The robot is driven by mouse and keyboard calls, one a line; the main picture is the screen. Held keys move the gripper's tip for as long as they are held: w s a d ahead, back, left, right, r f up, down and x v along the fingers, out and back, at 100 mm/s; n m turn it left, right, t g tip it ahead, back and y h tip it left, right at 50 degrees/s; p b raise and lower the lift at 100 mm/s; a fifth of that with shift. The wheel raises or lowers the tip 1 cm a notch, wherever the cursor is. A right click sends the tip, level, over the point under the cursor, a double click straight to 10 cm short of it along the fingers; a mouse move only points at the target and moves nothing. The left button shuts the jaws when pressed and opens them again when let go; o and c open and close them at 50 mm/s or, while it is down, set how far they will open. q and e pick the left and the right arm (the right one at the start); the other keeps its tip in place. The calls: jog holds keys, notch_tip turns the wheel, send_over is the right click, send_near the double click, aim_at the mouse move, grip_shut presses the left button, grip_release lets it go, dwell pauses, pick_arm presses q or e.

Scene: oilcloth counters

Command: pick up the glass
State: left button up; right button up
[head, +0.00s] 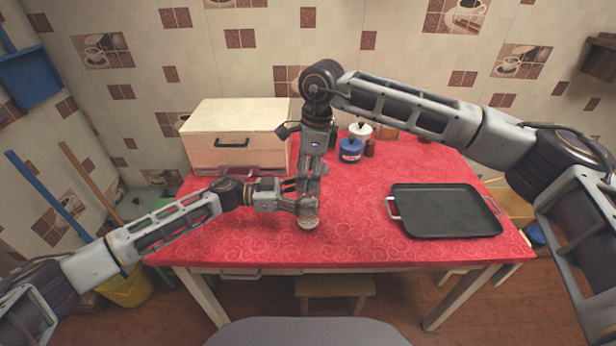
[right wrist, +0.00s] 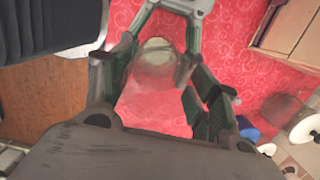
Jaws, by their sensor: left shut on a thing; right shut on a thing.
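The clear glass (head: 308,223) is near the front edge of the red table, left of its middle. Its lower end shows below my gripper fingers; the rest is mostly hidden in the head view. My left gripper (head: 299,203) reaches it from the left and is shut on it. My right gripper (head: 311,193) comes down from above and is shut on it too. In the right wrist view the see-through glass (right wrist: 153,65) lies between my right fingers, with my left gripper (right wrist: 185,8) at the top edge. I cannot tell whether the glass touches the table.
A wooden bread box (head: 236,155) stands behind left. A blue pot (head: 350,151) and a white jar (head: 360,131) stand at the back. A dark tray (head: 446,212) lies at right. The red cloth (head: 352,235) is clear between glass and tray.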

notch_tip(320, 180, up, 9)
dwell(0.5)
pick_arm(q)
jog(key=o, duration=1.2)
jog(key=shift+a, duration=0.15)
jog(key=shift+a, duration=5.85)
jog(key=shift+s+f, duration=0.1)
pick_arm(e)
jog(key=shift+s, duration=0.15)
